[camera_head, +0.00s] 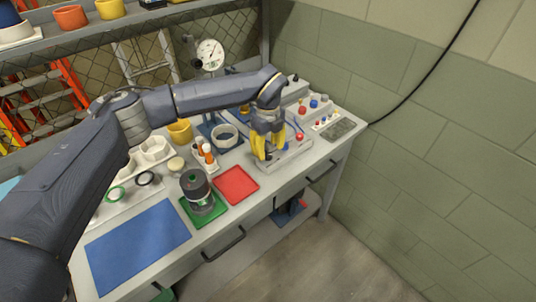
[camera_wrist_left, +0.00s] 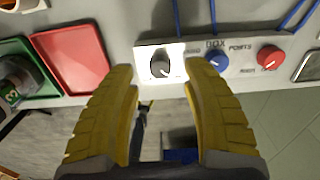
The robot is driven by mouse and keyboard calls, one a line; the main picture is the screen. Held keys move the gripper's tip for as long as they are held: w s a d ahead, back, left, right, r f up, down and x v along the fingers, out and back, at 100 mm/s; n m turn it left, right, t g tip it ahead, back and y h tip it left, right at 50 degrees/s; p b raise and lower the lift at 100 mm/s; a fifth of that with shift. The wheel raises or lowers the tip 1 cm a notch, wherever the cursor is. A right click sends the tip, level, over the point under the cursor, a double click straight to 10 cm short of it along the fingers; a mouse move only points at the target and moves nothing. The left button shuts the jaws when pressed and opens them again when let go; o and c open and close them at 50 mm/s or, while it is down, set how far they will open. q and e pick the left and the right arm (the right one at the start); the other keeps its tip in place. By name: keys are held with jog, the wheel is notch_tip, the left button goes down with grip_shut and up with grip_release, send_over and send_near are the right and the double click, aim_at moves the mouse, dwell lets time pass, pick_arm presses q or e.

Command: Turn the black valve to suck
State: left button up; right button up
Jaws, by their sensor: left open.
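My left gripper (camera_head: 266,147) is open, its yellow fingers pointing down over a pale control panel (camera_head: 292,155) near the bench's front edge. In the left wrist view, the gripper (camera_wrist_left: 158,85) has a dark valve knob (camera_wrist_left: 160,66) with a light pointer ahead of its fingertips, in line with the gap. The knob seems not to be gripped. A bright patch lies behind it, and any label there is unreadable. In the head view the knob is hidden by the gripper. My right gripper is not in view.
On the same panel sit a blue knob (camera_wrist_left: 217,62) and a red knob (camera_wrist_left: 269,57) to the right. A red tray (camera_head: 236,185) and a green tray (camera_head: 190,212) with a dark-topped jar (camera_head: 197,187) lie left. Blue hoses run behind the panel.

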aim_at(268, 154)
pick_arm(q)
jog(key=shift+f, duration=1.55)
grip_shut()
